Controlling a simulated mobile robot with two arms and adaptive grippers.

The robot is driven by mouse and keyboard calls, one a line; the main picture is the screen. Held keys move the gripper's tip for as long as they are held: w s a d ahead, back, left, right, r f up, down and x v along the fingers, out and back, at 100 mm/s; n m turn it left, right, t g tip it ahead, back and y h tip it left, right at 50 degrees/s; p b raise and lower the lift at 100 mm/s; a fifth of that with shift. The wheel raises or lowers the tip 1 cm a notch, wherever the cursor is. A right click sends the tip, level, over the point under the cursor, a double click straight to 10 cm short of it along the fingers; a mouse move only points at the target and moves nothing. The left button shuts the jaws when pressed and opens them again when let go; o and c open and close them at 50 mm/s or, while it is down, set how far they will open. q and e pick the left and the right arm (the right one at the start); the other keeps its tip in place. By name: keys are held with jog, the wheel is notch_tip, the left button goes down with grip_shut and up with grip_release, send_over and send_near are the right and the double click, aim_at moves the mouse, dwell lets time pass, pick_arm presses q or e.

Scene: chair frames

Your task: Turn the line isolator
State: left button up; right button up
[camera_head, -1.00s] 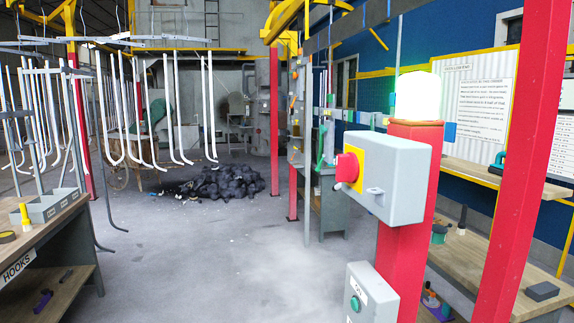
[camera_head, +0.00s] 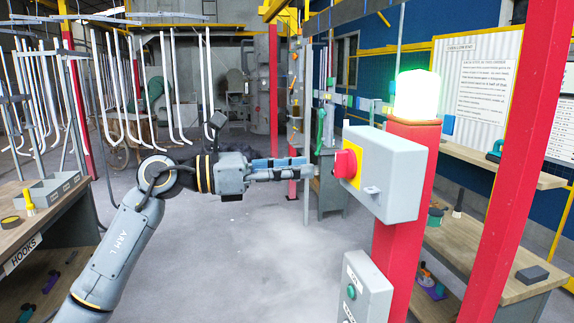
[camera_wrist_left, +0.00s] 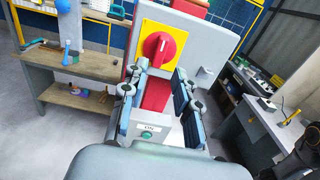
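The line isolator is a grey box (camera_head: 393,177) on a red post, with a red rotary knob (camera_head: 346,163) on a yellow plate on its left face. In the left wrist view the knob (camera_wrist_left: 158,48) faces me, its white mark roughly upright in the picture. My left gripper (camera_head: 312,168) points right at the knob, its tips just short of it. In the left wrist view my left gripper (camera_wrist_left: 160,75) has its fingers apart with nothing between them, and the knob lies ahead of the gap. My right gripper is in neither view.
A lit green lamp (camera_head: 416,95) tops the post. A lower grey button box (camera_head: 364,290) with a green button sits below the isolator. Wooden benches stand left (camera_head: 40,225) and right (camera_head: 480,255). Hanging white hooks (camera_head: 160,90) are behind my arm. The middle floor is clear.

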aim_at(335, 165)
pick_arm(q)
jog(key=p+x, duration=0.1)
jog(key=x, duration=0.6)
jog(key=shift+a+f, duration=0.1)
grip_shut()
jog(key=n, duration=1.2)
jog(key=shift+n, duration=0.3)
jog(key=n, duration=0.4)
jog(key=shift+n, duration=0.3)
jog(key=shift+c, duration=1)
grip_release()
jog(key=shift+n, duration=0.3)
jog(key=o, duration=0.4)
jog(key=shift+a, duration=0.1)
